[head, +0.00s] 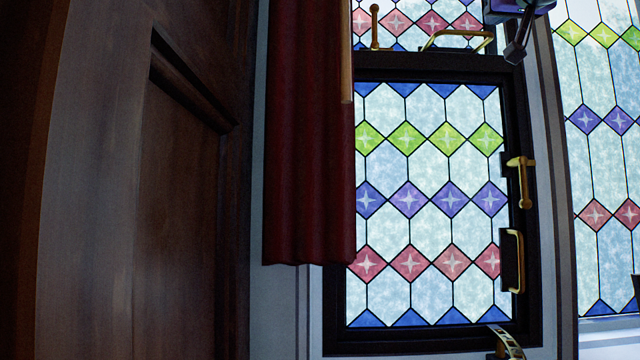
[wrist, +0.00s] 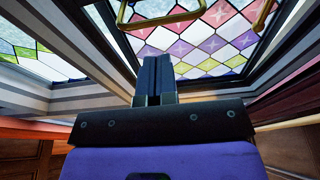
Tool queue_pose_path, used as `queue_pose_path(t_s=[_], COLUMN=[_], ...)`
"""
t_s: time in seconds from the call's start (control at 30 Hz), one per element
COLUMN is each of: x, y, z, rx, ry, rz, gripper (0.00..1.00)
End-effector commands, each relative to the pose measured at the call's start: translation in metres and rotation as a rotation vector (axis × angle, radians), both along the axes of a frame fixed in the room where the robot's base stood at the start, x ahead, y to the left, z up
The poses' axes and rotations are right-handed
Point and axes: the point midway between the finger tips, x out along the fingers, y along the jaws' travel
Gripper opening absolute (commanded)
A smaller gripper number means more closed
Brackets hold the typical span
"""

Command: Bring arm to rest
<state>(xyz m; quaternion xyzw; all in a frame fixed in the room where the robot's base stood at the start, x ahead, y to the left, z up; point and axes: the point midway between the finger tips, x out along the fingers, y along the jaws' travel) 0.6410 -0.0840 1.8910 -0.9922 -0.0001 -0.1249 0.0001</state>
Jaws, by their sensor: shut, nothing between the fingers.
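My gripper (wrist: 154,64) points up the middle of the wrist view, its two dark fingers pressed together with nothing between them. In the head view my gripper (head: 516,50) shows at the top right, below a purple part of my arm that the top edge cuts off. It appears in front of the frame beside the stained-glass window (head: 410,165). The gap between gripper and window cannot be judged. Most of my arm is out of view.
A dark wooden panel (head: 110,190) fills the left of the head view. A red curtain (head: 308,150) hangs beside the window. Brass handles (head: 519,180) stick out from the window's right frame. Another brass handle (wrist: 160,18) lies beyond my fingertips in the wrist view.

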Motion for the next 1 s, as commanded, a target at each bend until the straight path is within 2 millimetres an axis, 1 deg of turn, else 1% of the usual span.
queue_pose_path(t_s=[0.03, 0.1, 0.3, 1.0], x=[0.006, 0.011, 0.021, 0.022], y=[0.000, 0.000, 0.000, 0.000], z=[0.001, 0.003, 0.005, 0.006], rx=[0.000, 0.001, 0.000, 0.000], ry=[0.001, 0.001, 0.001, 0.001], rz=[0.001, 0.001, 0.000, 0.000], gripper=[0.00, 0.00, 0.00, 0.00])
